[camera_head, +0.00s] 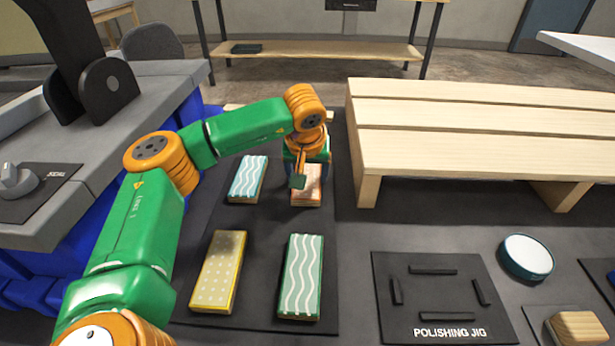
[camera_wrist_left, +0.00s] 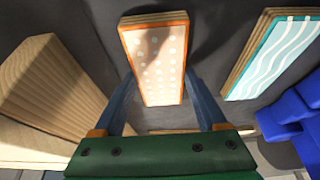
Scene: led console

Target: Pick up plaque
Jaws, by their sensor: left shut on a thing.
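The orange-edged plaque with white dots (camera_head: 306,192) is at the back right of the group of plaques on the dark mat. My left gripper (camera_head: 299,181) is over it and hides part of its top. In the left wrist view, the same plaque (camera_wrist_left: 158,62) lies between the two blue fingers of my left gripper (camera_wrist_left: 160,102), which is shut on it. I cannot tell whether it is clear of the mat. Other plaques are a teal wavy one (camera_head: 247,179), a yellow dotted one (camera_head: 218,271) and a green wavy one (camera_head: 300,276). My right gripper is not in view.
A polishing jig board (camera_head: 436,325) with raised bars lies at front right, near a round teal-sided pad (camera_head: 526,257) and a wooden block (camera_head: 577,328). A slatted wooden bench (camera_head: 480,150) stands at right. A grey counter (camera_head: 110,150) stands at left.

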